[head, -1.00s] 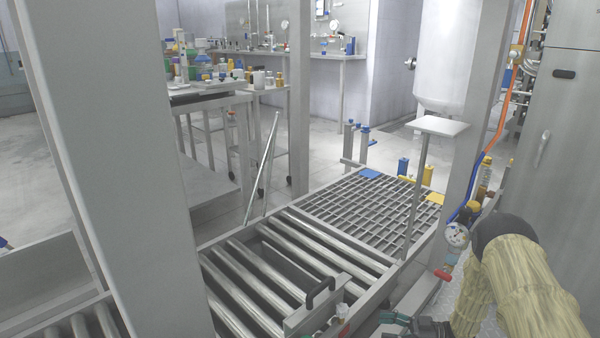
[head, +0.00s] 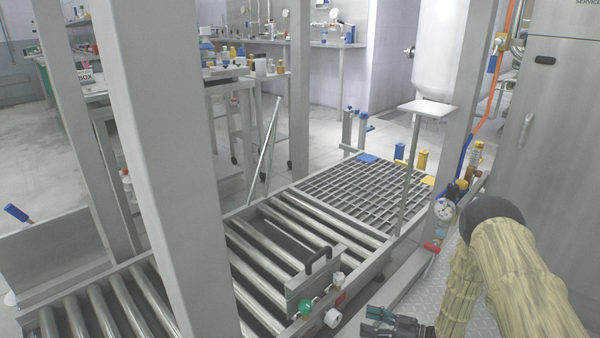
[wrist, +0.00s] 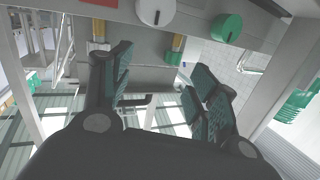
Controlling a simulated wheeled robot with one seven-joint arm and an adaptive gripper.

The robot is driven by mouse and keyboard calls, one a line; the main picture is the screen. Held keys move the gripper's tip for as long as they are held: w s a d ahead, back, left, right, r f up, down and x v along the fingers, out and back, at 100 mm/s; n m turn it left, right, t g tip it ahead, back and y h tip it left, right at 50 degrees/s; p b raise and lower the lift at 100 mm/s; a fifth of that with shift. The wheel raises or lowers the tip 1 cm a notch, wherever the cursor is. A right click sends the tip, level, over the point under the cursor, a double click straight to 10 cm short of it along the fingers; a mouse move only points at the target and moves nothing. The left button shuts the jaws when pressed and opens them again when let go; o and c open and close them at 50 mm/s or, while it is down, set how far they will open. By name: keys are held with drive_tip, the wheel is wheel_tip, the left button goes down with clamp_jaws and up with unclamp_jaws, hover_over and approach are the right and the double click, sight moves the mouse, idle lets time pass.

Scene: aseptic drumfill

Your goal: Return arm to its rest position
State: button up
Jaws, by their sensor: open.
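My gripper (head: 392,322) is at the bottom edge of the head view, right of the roller conveyor's side. My arm, in a tan sleeve, comes in from the lower right and bends down to it. In the wrist view the two fingers of my gripper (wrist: 160,95) are spread apart with nothing between them. Beyond the fingers are a white round knob (wrist: 155,12) and a green round knob (wrist: 227,27) on a metal rail. In the head view the green knob (head: 305,308) and white knob (head: 333,317) are left of my gripper, apart from it.
The roller conveyor (head: 270,260) leads to a grid deck (head: 370,190). A panel with a black handle (head: 318,262) stands on its near side. A thick upright post (head: 165,150) rises at left.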

drive_tip(key=s+a+f+m+h, duration=0.2)
drive_tip(key=s+f+m+h, duration=0.25)
drive_tip(key=s, duration=0.35)
drive_tip(key=s+a+f+m+h, duration=0.1)
drive_tip(key=s+f+m+h, duration=0.3)
drive_tip(key=s+h, duration=0.25)
drive_tip(key=s+d+r+m+g+h+p, duration=0.15)
drive_tip(key=s+g, duration=0.25)
drive_tip(key=s, duration=1)
drive_tip(key=s+d+r+m+g+h, duration=0.2)
drive_tip(key=s+r+g+h, duration=0.1)
drive_tip(key=s, duration=1.1)
wheel_tip(320, 180, up, 38)
drive_tip(key=p, duration=3.8)
drive_tip(key=shift+w, duration=0.25)
